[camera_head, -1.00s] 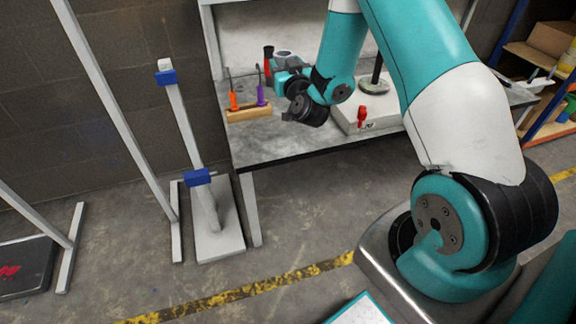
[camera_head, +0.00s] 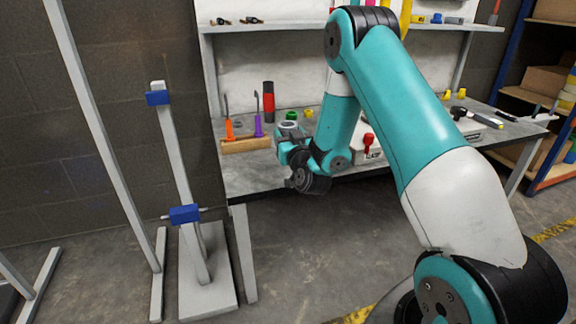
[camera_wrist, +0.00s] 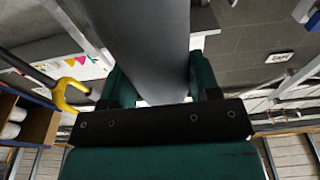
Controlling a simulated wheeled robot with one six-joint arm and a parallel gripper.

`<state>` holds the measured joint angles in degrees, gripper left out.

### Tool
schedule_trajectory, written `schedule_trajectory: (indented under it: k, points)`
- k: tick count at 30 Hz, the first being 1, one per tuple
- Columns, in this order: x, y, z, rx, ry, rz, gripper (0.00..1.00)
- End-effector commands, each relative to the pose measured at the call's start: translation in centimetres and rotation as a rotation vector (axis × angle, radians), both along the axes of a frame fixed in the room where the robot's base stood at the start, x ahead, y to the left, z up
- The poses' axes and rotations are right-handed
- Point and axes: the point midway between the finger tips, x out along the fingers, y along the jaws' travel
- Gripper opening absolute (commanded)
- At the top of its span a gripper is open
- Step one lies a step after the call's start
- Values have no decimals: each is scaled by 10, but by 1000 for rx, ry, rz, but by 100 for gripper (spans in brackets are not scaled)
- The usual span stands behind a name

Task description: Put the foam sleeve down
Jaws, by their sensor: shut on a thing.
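The foam sleeve is a plain grey tube. In the wrist view the foam sleeve (camera_wrist: 153,42) fills the upper middle, between the two green fingers of my gripper (camera_wrist: 160,82). In the head view only a small grey end of the sleeve (camera_head: 289,129) shows above my gripper (camera_head: 287,147); the rest is hidden by the gripper and wrist. My gripper is shut on the sleeve near the front left part of the grey workbench (camera_head: 245,176). Whether the sleeve touches the bench cannot be told.
On the bench, a wooden block (camera_head: 245,146) holds orange and purple-handled tools, with a red and black cylinder (camera_head: 268,100) behind. A pale box (camera_head: 366,150) lies right of my wrist. A white stand with blue clamps (camera_head: 184,215) is left of the bench. Shelves stand far right.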

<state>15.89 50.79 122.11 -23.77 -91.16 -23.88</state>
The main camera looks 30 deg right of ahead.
Motion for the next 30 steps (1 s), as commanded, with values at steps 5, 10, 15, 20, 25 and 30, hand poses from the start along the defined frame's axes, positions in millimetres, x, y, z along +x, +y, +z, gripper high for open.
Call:
schedule_trajectory:
  k: [5, 10, 15, 20, 25, 30]
  points:
    - [0, 0, -13, 0, -1, 0, 26]
    - [0, 0, -37, 0, 1, 0, 26]
    - [0, 0, -54, 1, -1, 0, 26]
    - [0, 0, -52, 1, -1, -1, 26]
    - [0, 0, -57, 1, -1, -1, 26]
    - [0, 0, -55, 1, -1, -1, 82]
